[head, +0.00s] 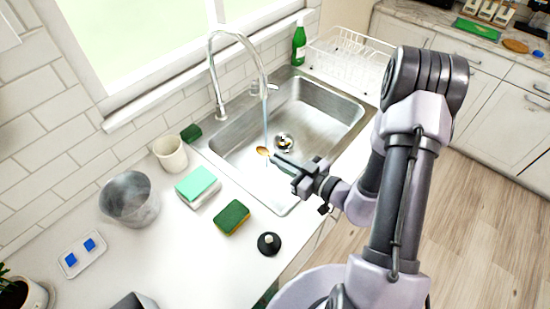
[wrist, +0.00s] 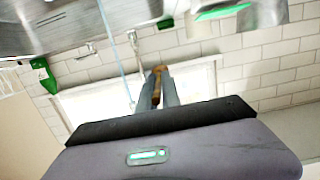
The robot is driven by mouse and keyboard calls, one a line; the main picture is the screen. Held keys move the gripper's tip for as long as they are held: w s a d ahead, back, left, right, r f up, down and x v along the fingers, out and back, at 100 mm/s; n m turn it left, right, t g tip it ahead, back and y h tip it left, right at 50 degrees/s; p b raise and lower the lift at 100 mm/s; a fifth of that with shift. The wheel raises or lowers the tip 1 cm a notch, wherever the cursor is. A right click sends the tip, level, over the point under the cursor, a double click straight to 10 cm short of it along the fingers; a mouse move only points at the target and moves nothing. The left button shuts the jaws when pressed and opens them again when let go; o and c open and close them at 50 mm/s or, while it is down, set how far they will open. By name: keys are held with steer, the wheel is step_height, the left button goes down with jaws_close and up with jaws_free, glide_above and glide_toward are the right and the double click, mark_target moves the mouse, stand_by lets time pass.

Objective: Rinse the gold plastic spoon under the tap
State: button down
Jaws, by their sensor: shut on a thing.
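The gold spoon (head: 263,151) sticks out from the tips of my gripper (head: 280,159), over the steel sink (head: 229,155). My gripper is shut on it. In the wrist view the spoon (wrist: 157,74) shows as a brown-gold piece between the two fingers (wrist: 158,92). The tap (head: 212,66) arches over the sink and a thin stream of water (head: 265,115) runs down from it. The stream falls at or very near the spoon's bowl in the head view. In the wrist view the stream (wrist: 112,45) passes left of the spoon, and I cannot tell whether it touches.
A green bottle (head: 299,45) and a white dish rack (head: 345,58) stand behind the sink.

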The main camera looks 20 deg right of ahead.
steer(key=w+d+f+b, duration=0.1)
steer(key=w+d, duration=0.1)
steer(key=w, duration=0.4)
steer(key=w+d+f, duration=0.1)
steer(key=w+d, duration=0.1)
steer(key=w, duration=0.4)
steer(key=shift+w+f+b, duration=0.3)
steer(key=shift+f+b, duration=0.05)
steer(key=shift+b, duration=0.05)
steer(key=shift+d, duration=0.2)
steer(key=shift+s+d+p, duration=0.2)
steer(key=shift+d+p, duration=0.25)
steer(key=shift+d, duration=0.05)
steer(key=shift+a, duration=0.15)
steer(key=s+a+p, duration=0.3)
steer(key=s, duration=0.4)
steer(key=shift+a, duration=0.3)
steer(key=shift+s, duration=0.1)
stand_by(1.1)
